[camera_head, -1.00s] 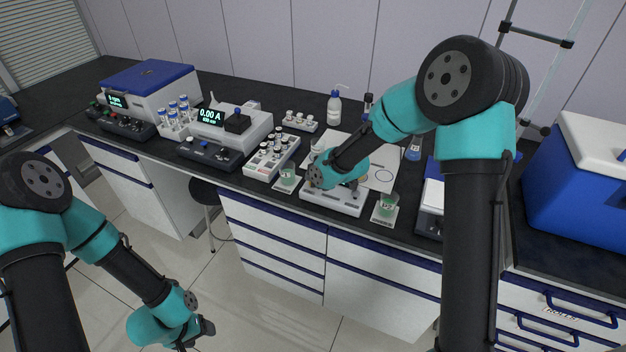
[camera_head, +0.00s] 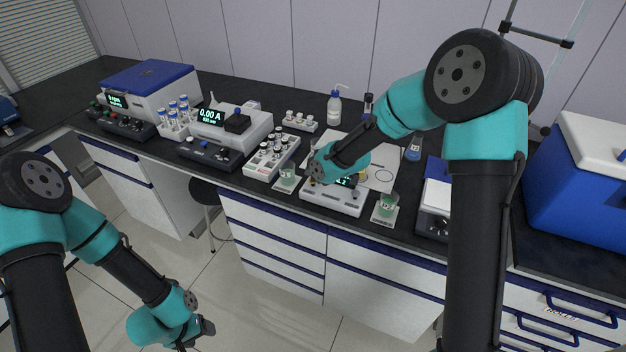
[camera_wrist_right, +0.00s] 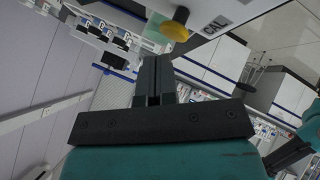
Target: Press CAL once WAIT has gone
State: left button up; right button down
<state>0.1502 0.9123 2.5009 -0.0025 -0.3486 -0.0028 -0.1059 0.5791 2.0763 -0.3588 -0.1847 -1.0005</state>
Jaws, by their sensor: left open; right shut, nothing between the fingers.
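The meter (camera_head: 335,199) is a white low box with a dark lit display (camera_head: 347,180), on the bench front between two beakers of green liquid. My left gripper (camera_head: 204,335) hangs open and low, away from the bench.
Green beakers stand left (camera_head: 288,177) and right (camera_head: 388,203) of the meter. A blue cool box (camera_head: 580,190) is at the far right. The floor in front is clear.

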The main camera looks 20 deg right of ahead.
jog(key=shift+r, duration=0.15)
jog(key=shift+r, duration=2.5)
